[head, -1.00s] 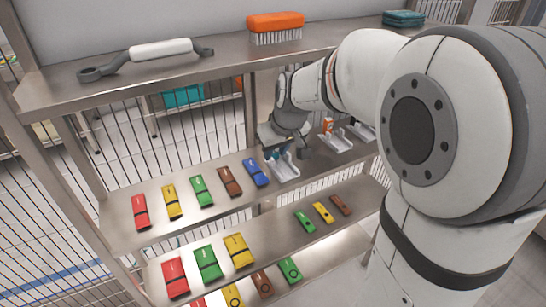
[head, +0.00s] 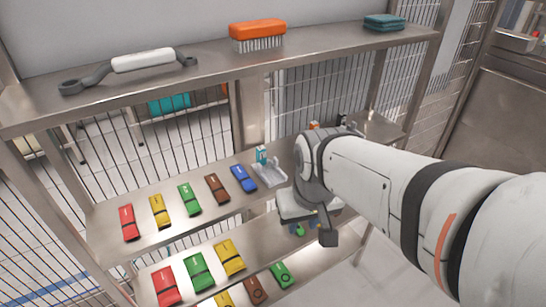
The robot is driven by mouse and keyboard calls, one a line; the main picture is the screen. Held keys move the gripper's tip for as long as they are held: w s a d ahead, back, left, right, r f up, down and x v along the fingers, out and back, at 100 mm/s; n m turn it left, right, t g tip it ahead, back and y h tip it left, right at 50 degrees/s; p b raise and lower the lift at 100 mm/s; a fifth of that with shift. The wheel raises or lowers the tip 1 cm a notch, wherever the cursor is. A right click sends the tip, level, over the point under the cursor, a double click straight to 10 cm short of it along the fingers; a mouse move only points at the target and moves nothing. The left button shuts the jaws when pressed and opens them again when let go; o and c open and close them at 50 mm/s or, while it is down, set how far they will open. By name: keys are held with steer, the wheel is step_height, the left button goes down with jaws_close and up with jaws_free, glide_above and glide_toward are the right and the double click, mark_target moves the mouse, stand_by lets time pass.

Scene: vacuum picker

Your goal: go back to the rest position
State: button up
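My gripper (head: 304,228), with a grey flat head and dark end block, hangs at the right of the shelving, in front of the shelf edges. Its underside is mostly hidden, so I cannot tell if it holds anything. A clear tray (head: 270,176) sits on the middle shelf, left of my gripper and apart from it. A small teal and white box (head: 262,155) stands at the tray's back end. My white arm reaches in from the right and hides the middle shelf's right part.
Red, yellow, green, brown and blue packs (head: 190,200) line the middle shelf (head: 100,215). More packs (head: 199,271) lie below. The top shelf (head: 215,70) holds a white-handled tool (head: 142,60), an orange brush (head: 257,35) and teal cloths (head: 384,22). Open floor shows at lower right.

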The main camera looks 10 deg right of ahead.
steer(key=shift+s+f, duration=0.2)
steer(key=shift+s, duration=0.1)
steer(key=shift+r, duration=0.1)
